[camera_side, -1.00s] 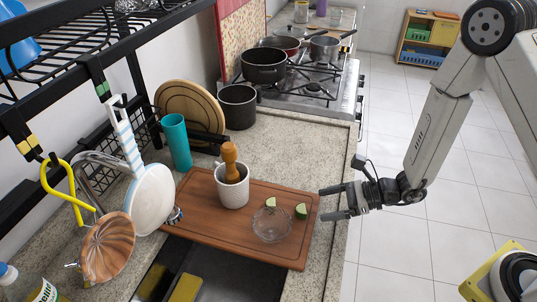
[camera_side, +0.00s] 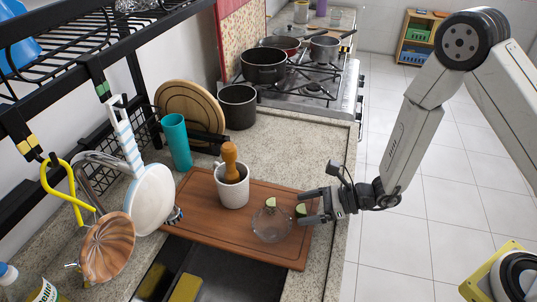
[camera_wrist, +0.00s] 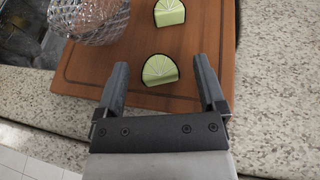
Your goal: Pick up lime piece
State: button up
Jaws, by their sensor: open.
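Two green lime pieces lie on the brown cutting board (camera_side: 270,256). The nearer lime piece (camera_wrist: 159,71) is just ahead of the fingertips, between their lines, in the wrist view. In the side view this lime piece (camera_side: 301,210) shows at the board's right side, between the finger ends and partly hidden. The other lime piece (camera_wrist: 169,12) lies farther in; it also shows in the side view (camera_side: 271,203). My gripper (camera_wrist: 160,68) is open and empty, its fingers either side of the nearer piece. In the side view my gripper (camera_side: 301,207) reaches in from the right.
A clear glass bowl (camera_side: 271,226) stands on the board beside the lime pieces. A white mortar (camera_side: 232,187) with a wooden pestle (camera_side: 229,162) stands farther left. A black sink (camera_side: 205,273) lies in front; hanging utensils are at left.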

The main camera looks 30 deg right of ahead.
grip_shut()
jog(key=shift+r, duration=0.1)
dwell(0.4)
notch_tip(320, 180, up, 10)
dwell(0.8)
dwell(0.6)
